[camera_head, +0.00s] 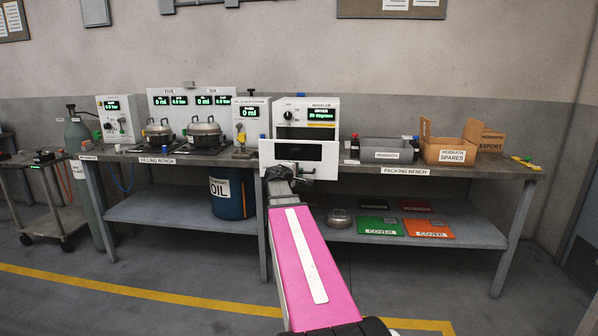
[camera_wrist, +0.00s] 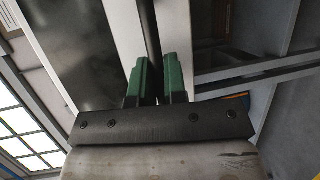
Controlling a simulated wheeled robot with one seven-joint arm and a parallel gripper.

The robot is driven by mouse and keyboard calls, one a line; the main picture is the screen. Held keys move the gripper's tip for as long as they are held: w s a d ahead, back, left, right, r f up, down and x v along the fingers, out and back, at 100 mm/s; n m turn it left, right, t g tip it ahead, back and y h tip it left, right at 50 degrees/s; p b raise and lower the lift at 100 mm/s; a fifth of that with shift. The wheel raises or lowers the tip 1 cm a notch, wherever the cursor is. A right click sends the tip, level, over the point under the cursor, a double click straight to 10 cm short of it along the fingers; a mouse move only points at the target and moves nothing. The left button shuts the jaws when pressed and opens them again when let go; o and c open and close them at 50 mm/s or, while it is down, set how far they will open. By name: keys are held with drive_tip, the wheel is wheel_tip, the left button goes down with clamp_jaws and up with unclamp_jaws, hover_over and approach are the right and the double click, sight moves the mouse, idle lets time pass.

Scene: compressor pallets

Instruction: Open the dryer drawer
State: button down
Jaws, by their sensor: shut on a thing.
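The dryer (camera_head: 306,118) is a white box with a green display at the back of the packing bench. Its drawer (camera_head: 328,172) has a white front with a dark window. The front stands forward of the dryer body, by the bench's front edge, so the drawer looks pulled out. My gripper (camera_head: 282,170) is at the lower left of this front; my arm partly hides the contact. In the wrist view, the green fingers of my gripper (camera_wrist: 156,80) are closed around a dark upright bar that looks like the handle, with pale panel strips beside it.
The packing bench (camera_head: 457,173) holds a grey bin (camera_head: 385,151) and a cardboard spares box (camera_head: 447,150) on the right. The filling bench (camera_head: 190,161) has two metal pots on the left. A blue oil drum (camera_head: 231,198) stands below. The floor in front is clear.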

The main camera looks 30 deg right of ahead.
drive_tip(key=c, duration=1.2)
unclamp_jaws()
drive_tip(key=v, duration=1)
drive_tip(key=shift+a, duration=0.35)
drive_tip(key=shift+s, duration=0.15)
drive_tip(key=s+a+f+m+g+y, duration=0.2)
drive_tip(key=s+a+f+y, duration=0.15)
drive_tip(key=f, duration=0.65)
drive_tip(key=s+a+f+m+g+y, duration=0.2)
drive_tip(key=a+f, duration=0.3)
drive_tip(key=f, duration=0.4)
drive_tip(key=s+a+f+m+g+y, duration=0.3)
drive_tip(key=s+a+f+y, duration=0.5)
drive_tip(key=s+a+f, duration=0.4)
wheel_tip(320, 180, down, 3)
drive_tip(key=a+g, duration=0.1)
drive_tip(key=a, duration=0.2)
drive_tip(key=shift+f+g, duration=0.2)
drive_tip(key=shift+g, duration=0.2)
